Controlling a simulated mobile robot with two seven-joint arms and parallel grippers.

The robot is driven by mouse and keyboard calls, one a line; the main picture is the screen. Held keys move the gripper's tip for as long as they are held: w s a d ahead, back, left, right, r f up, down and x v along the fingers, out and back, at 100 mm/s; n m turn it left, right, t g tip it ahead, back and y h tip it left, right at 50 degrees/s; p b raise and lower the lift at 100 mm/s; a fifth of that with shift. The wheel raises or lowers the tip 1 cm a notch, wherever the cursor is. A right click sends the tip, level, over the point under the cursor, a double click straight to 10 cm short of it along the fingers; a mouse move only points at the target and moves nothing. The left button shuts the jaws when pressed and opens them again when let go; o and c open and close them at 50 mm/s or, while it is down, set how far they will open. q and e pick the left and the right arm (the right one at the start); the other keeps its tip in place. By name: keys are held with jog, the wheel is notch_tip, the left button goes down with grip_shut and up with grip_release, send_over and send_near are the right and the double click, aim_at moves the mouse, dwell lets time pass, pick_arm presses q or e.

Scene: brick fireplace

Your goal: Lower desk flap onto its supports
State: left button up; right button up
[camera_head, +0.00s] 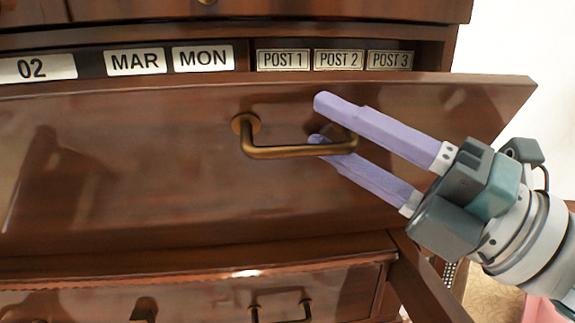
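The brown wooden desk flap (150,180) spans the picture, tilted a little out from the desk at its top edge. A brass bar handle (290,152) is mounted on its upper middle. My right gripper (317,120) comes in from the right with its two lilac fingers open. The upper finger lies above the handle's right end and the lower finger's tip is at or behind the bar. The fingers are spread around that end; I cannot tell whether they touch it. A wooden support (425,280) shows below the flap at the right. My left gripper is not in view.
Behind the flap's top edge, label plates read 02, MAR (135,61), MON and POST 1 (283,60) to POST 3. Below is a drawer (200,298) with a dark handle. A white wall (525,50) stands at the right, with a pink object (540,308) on the floor.

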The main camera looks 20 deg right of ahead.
jog(key=shift+b+v, duration=0.75)
jog(key=shift+v, duration=2.15)
jog(key=shift+d, duration=0.1)
